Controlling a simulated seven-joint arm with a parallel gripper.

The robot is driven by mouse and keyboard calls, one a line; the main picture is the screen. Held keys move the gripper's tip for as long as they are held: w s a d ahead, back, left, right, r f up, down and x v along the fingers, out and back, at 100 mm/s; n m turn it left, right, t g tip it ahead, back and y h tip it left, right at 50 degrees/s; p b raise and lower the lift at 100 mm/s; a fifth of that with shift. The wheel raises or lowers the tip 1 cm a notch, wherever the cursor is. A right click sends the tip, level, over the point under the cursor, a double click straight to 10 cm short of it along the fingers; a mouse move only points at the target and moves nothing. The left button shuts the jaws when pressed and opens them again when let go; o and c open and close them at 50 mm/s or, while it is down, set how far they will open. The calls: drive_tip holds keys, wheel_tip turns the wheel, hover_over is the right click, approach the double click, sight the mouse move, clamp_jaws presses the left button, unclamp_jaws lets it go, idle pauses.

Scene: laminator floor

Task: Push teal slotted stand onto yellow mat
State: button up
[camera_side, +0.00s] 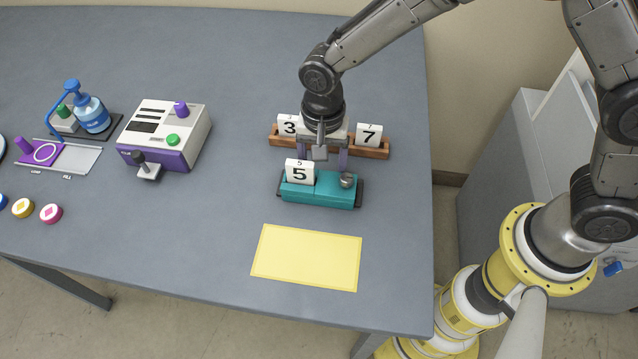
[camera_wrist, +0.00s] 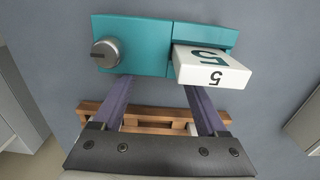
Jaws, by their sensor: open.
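The teal slotted stand (camera_side: 335,194) sits on the grey table, holding a white card marked 5 (camera_side: 299,172) and a grey knob (camera_side: 347,180). The yellow mat (camera_side: 306,258) lies flat and empty in front of it, with a strip of bare table between. My gripper (camera_side: 322,165) is behind the stand, fingers pointing down and apart, with nothing between them. In the wrist view the stand (camera_wrist: 145,36) lies just beyond my two purple fingers (camera_wrist: 160,85). Whether the fingertips touch it, I cannot tell.
A wooden rack (camera_side: 372,150) with cards 3 (camera_side: 288,126) and 7 (camera_side: 369,134) stands close behind my gripper. A white and purple machine (camera_side: 164,134) is to the left, with a blue bottle (camera_side: 92,113) farther left. The table's front edge lies shortly beyond the mat.

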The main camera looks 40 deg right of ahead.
sight(318, 188)
drive_tip(key=shift+s+a, duration=0.1)
drive_tip(key=shift+s+a, duration=0.8)
drive_tip(key=shift+s+a, duration=0.15)
idle(0.4)
drive_tip(key=shift+s+a, duration=0.75)
drive_tip(key=shift+s+a, duration=0.85)
drive_tip(key=shift+a, duration=0.05)
drive_tip(key=shift+s, duration=0.1)
drive_tip(key=shift+s+a, duration=0.8)
drive_tip(key=shift+a, duration=0.05)
drive_tip(key=shift+s+a, duration=0.1)
idle(0.4)
